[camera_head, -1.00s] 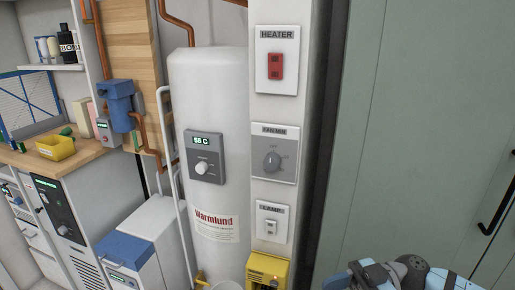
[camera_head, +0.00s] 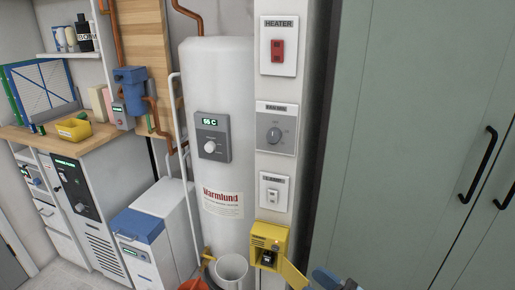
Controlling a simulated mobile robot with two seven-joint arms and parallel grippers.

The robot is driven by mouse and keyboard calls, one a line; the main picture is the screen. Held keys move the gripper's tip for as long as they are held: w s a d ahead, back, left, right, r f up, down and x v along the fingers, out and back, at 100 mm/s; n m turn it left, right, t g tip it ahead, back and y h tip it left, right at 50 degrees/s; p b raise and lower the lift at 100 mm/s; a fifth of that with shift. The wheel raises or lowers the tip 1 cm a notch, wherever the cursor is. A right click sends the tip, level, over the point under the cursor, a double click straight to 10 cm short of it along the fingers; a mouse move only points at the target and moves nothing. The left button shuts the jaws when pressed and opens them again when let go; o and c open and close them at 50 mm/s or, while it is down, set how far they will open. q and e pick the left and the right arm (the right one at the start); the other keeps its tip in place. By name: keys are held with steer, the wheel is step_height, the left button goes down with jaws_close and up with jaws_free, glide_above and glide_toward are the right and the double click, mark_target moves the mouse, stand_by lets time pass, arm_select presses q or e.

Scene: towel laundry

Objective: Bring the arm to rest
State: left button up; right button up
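A small blue and grey part of my arm shows at the bottom edge, right of the yellow box. No gripper fingers show in it, and neither gripper can be made out. The yellow wall box (camera_head: 281,236) hangs low on the white pillar. Its yellow door (camera_head: 293,274) stands open to the right, and a small dark device (camera_head: 267,257) shows inside.
A white water heater (camera_head: 218,110) stands left of the pillar, which bears a red heater switch (camera_head: 277,50), a fan dial (camera_head: 274,134) and a lamp switch (camera_head: 272,194). A white bucket (camera_head: 232,268) stands below. Green cupboard doors (camera_head: 410,140) fill the right. A worktop with a yellow bin (camera_head: 74,129) is at left.

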steer(key=s+d+f+m+g+h, duration=0.1)
steer(key=s+d+f+m+h, duration=0.3)
steer(key=f+h, duration=0.4)
steer(key=s+d+f+m+h, duration=0.2)
steer(key=s+f+m+h, duration=0.2)
steer(key=s+f+h, duration=0.45)
arm_select(q)
step_height(320, 180, up, 16)
steer(key=s+a+y+p, duration=0.1)
steer(key=a+p, duration=0.1)
steer(key=p, duration=2.4)
steer(key=shift+s+a+r+g, duration=0.15)
steer(key=shift+s+r+g, duration=0.05)
steer(key=shift+s+g, duration=0.2)
arm_select(e)
step_height(320, 180, up, 15)
steer(key=d+y, duration=0.1)
steer(key=d, duration=0.1)
steer(key=shift+f+g, duration=0.15)
steer(key=shift+g, duration=0.25)
arm_select(q)
steer(key=shift+r, duration=0.1)
arm_select(e)
steer(key=shift+w+d+y, duration=0.1)
steer(key=shift+y, duration=0.15)
steer(key=shift+n, duration=0.3)
